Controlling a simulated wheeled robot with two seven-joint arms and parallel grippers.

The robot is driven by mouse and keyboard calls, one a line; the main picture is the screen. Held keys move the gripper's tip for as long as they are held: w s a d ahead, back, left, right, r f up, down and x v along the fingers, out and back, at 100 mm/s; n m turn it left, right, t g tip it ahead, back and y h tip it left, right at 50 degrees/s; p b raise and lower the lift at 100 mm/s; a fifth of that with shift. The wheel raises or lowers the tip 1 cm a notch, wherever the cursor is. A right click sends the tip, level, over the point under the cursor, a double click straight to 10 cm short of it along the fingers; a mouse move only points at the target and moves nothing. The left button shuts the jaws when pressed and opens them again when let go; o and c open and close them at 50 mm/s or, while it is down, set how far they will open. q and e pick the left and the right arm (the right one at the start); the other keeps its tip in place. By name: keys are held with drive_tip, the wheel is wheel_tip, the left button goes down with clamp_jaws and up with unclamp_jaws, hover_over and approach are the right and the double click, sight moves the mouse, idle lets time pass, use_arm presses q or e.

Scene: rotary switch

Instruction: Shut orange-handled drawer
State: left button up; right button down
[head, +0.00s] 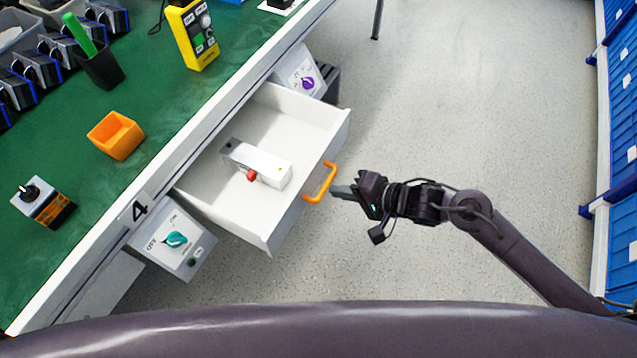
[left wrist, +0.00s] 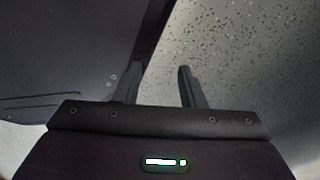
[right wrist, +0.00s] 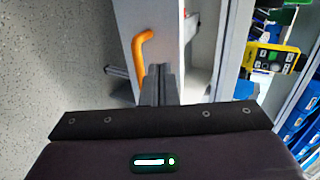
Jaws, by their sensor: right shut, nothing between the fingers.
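The white drawer (head: 215,200) stands pulled out from under the green workbench, with a grey-white device with a red knob (head: 262,168) lying in it. Its orange handle (head: 321,183) is on the front panel facing right. My right gripper (head: 340,191) is shut and empty, its tips close to the handle; I cannot tell whether they touch. In the right wrist view the fingers (right wrist: 159,84) point at the drawer front, just beside the orange handle (right wrist: 140,60). My left gripper (left wrist: 158,88) shows only in the left wrist view, fingers apart with nothing between, over the floor.
The green workbench (head: 150,170) holds an orange box (head: 116,135), a yellow device (head: 193,35) and a black switch box (head: 43,202). Switch boxes with a teal knob (head: 175,240) and a purple knob (head: 306,84) flank the drawer. Floor to the right is clear, up to blue shelving (head: 617,110).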

sight(306, 182)
drive_tip(key=w+a, duration=0.1)
drive_tip(key=a, duration=0.1)
drive_tip(key=w+a+f, duration=0.1)
drive_tip(key=shift+w+a, duration=0.15)
drive_tip(key=shift+a, duration=0.25)
drive_tip(key=shift+w+a, duration=0.3)
drive_tip(key=shift+a, duration=0.3)
use_arm(q)
drive_tip(key=shift+w+r, duration=0.1)
drive_tip(key=shift+w, duration=0.3)
drive_tip(key=shift+d, duration=0.1)
